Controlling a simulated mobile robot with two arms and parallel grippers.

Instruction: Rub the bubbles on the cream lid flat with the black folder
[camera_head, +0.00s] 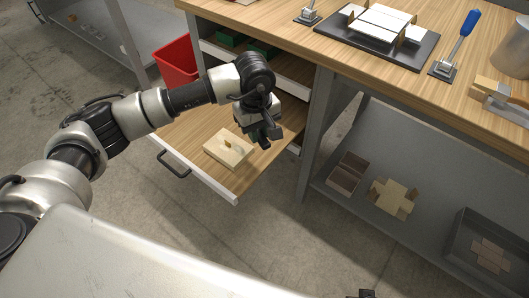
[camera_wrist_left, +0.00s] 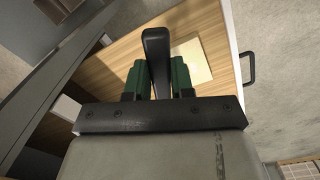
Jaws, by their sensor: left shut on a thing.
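The cream lid (camera_head: 220,154) lies in the open wooden drawer, with a small tan raised spot on its top that may be the bubbles. The lid also shows in the left wrist view (camera_wrist_left: 198,60), partly hidden behind the gripper. My left gripper (camera_head: 264,134) is above the drawer, to the right of the lid in the head view. It is shut on the black folder (camera_wrist_left: 156,55), which stands up between the green finger pads in the left wrist view. The folder looks apart from the lid. A small dark tip at the bottom edge may be my right gripper (camera_head: 366,294).
The pulled-out drawer (camera_head: 176,137) has a front handle (camera_head: 173,166) and a pale rim. The workbench top (camera_head: 290,45) overhangs behind, its leg (camera_head: 317,135) close right of the drawer. A red bin (camera_head: 175,62) stands behind left. Box pieces (camera_head: 393,196) lie on the lower shelf.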

